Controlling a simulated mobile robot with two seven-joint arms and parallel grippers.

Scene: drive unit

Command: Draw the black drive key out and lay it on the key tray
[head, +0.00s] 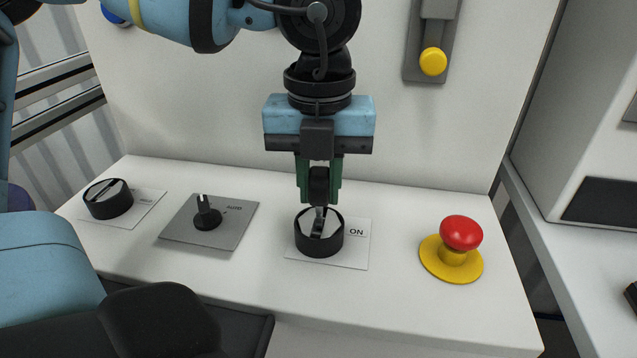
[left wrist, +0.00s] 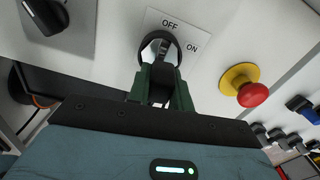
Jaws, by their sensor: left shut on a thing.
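My left gripper (head: 319,199) points straight down over the round black-rimmed switch (head: 302,243) marked ON. Its green fingers are shut on the black drive key (head: 319,181), whose head sits between them. The lower end of the key meets the switch's silver face; I cannot tell how deep it sits. My right gripper is not in view. I cannot make out the key tray for certain.
Left of the switch are a black selector (head: 207,217) on a grey AUTO plate and another round switch (head: 108,199). A red mushroom button (head: 461,232) stands to the right. A yellow knob (head: 433,62) is on the wall panel. Several blue and black items (left wrist: 300,106) lie at far right.

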